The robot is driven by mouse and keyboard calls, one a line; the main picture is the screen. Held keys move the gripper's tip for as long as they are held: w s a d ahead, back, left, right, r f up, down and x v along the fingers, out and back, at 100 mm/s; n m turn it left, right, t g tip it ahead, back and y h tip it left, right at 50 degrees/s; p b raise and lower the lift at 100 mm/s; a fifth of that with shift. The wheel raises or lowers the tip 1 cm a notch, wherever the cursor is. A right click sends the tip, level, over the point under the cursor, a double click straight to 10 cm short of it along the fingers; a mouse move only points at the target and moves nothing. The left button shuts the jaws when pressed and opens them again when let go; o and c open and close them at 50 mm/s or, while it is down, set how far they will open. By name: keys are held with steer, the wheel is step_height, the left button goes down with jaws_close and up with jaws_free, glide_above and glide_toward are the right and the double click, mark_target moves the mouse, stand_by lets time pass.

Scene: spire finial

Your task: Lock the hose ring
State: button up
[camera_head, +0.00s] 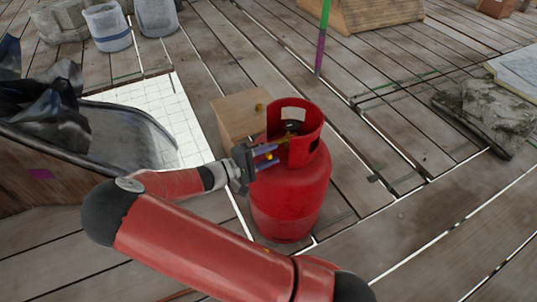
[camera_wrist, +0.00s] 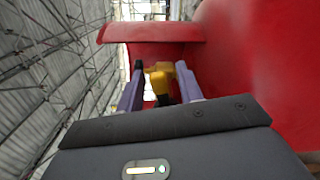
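A red gas cylinder (camera_head: 290,205) stands upright on the plank floor. Its collar has cut-outs, and a dark valve top with brass-yellow parts (camera_head: 290,137) shows inside. My gripper (camera_head: 273,153) points at the collar from the left, its two fingers apart. In the wrist view the red collar and cylinder wall (camera_wrist: 260,70) fill the right side. A yellow fitting (camera_wrist: 160,79) shows between and just beyond the fingertips (camera_wrist: 159,70); I see no clear grip on it. I cannot tell whether this fitting is the hose ring. No hose is clearly visible.
A wooden box (camera_head: 238,115) stands close behind the cylinder to the left. A dark curved tub or cart (camera_head: 130,130) is at the left over a white tiled sheet (camera_head: 185,120). A thin coloured pole (camera_head: 322,45) rises behind. Floor right of the cylinder is free.

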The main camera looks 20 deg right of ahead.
jaws_close()
steer(key=shift+f, duration=0.1)
steer(key=m+b, duration=0.1)
steer(key=f+m+b, duration=0.1)
steer(key=m+b, duration=0.1)
steer(key=shift+f, duration=0.3)
steer(key=m+b, duration=0.1)
steer(key=f+m+b, duration=0.1)
steer(key=m, duration=0.1)
steer(key=m+b, duration=0.1)
steer(key=m, duration=0.1)
steer(key=f+m+b, duration=0.1)
steer(key=shift+w+a+b, duration=0.1)
steer(key=shift+w+b, duration=0.2)
steer(key=shift+b, duration=0.05)
steer(key=shift+w+f+m+b, duration=0.2)
steer(key=shift+m+b, duration=0.5)
steer(key=shift+m, duration=0.5)
steer(key=shift+w, duration=0.1)
